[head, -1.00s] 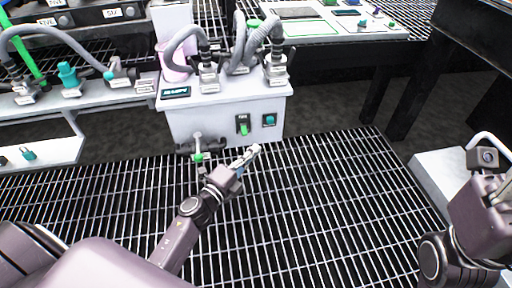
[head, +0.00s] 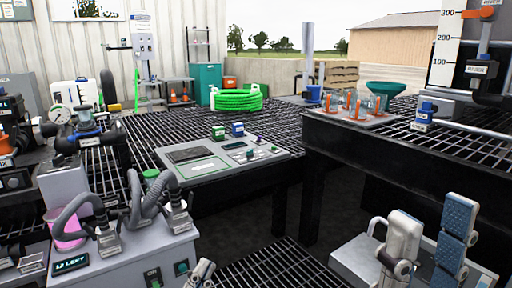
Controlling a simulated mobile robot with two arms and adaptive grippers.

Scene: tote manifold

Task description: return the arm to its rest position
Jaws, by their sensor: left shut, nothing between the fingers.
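The tip of my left gripper (head: 201,271) just shows at the bottom edge, in front of the grey box with hoses (head: 125,265). Its fingers are together with nothing seen between them; the rest of that arm is below the frame. My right gripper (head: 431,220) points upward at the lower right. Its two fingers stand apart, one grey and one with a blue textured pad, and nothing shows between them.
A control panel (head: 215,160) lies on the grated bench at the centre. A grated black table (head: 400,150) stands behind my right gripper, with a light-grey unit (head: 352,262) below it. A green hose coil (head: 236,99) is further back. Grated floor shows at the bottom centre.

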